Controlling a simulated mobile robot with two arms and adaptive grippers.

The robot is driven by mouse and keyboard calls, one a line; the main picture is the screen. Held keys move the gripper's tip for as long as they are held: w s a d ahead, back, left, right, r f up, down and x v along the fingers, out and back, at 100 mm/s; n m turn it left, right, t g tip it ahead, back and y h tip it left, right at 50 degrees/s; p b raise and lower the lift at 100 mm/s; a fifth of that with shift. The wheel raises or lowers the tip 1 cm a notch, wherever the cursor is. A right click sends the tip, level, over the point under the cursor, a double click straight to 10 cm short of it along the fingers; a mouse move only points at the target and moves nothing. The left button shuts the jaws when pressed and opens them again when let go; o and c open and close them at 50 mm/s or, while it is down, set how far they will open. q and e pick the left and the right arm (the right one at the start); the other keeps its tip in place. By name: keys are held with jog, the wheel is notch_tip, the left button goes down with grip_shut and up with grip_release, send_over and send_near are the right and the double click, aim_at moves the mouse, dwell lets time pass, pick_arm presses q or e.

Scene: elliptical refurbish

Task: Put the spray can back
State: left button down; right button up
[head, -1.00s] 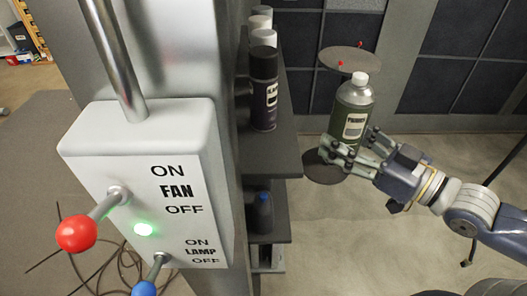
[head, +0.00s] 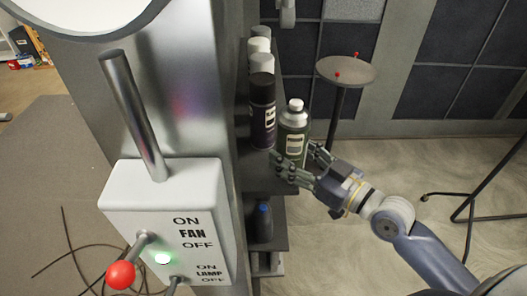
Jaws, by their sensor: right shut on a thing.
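Whether the can's base touches the shelf is hidden by the gripper. My left gripper is not in view.
Several cans stand in a row on the shelf behind the black can. A round stand (head: 346,70) with red pins is behind the gripper. A white switch box (head: 165,215) with levers is on the metal column at left. A blue-capped bottle (head: 263,222) is on a lower shelf.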

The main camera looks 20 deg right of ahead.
jog(key=w+a+p, duration=0.1)
jog(key=w+a, duration=0.1)
jog(key=w+a+p, duration=0.1)
jog(key=a, duration=0.2)
jog(key=shift+w, duration=0.4)
jog(key=shift+a+f, duration=0.1)
jog(key=shift+f, duration=2.1)
jog(key=o, duration=1.2)
jog(key=shift+c, duration=0.2)
